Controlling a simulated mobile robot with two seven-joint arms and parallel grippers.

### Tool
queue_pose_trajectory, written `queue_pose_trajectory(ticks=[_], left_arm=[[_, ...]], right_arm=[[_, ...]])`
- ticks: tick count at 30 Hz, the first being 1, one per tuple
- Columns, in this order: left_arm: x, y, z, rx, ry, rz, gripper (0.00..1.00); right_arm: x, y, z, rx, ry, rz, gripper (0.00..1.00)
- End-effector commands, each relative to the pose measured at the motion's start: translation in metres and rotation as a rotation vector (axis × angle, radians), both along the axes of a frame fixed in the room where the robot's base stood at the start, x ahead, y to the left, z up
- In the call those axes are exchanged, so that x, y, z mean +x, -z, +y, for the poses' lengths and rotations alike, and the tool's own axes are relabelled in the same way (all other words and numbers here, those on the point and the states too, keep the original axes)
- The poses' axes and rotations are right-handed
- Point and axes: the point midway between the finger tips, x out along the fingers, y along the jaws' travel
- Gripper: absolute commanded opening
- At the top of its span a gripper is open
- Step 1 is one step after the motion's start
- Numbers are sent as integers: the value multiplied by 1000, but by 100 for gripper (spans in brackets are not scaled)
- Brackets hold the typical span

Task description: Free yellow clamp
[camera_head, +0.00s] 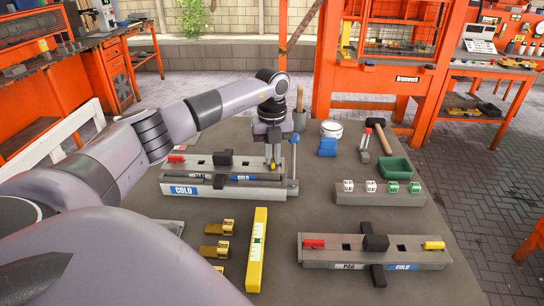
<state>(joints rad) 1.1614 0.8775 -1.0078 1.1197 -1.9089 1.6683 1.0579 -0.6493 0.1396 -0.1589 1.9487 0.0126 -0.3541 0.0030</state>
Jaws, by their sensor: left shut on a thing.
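My left gripper (272,157) points down over the right end of the back fixture (205,190), a grey bench block marked COLD. It is shut on the small yellow clamp (273,167) there, which is mostly hidden by the fingers. My right gripper is not in view.
A blue-capped post (293,160) stands close to the right of my gripper. A yellow bar (257,250) and brass pieces (215,250) lie in front.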

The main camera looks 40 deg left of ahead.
Motion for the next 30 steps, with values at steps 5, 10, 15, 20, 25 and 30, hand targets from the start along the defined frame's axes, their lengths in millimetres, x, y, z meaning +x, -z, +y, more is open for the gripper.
queue_pose_trajectory(ticks=[5,10,15,20,25,30], left_arm=[[0,0,0,0,-171,0,0],[0,0,0,0,-224,0,0],[0,0,0,0,-223,0,0],[0,0,0,0,-292,0,0],[0,0,0,0,-480,0,0],[0,-1,0,-1,-616,-1,0]], right_arm=[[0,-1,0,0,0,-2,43],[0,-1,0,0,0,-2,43],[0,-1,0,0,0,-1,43],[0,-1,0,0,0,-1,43],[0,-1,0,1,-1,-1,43],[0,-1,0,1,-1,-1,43]])
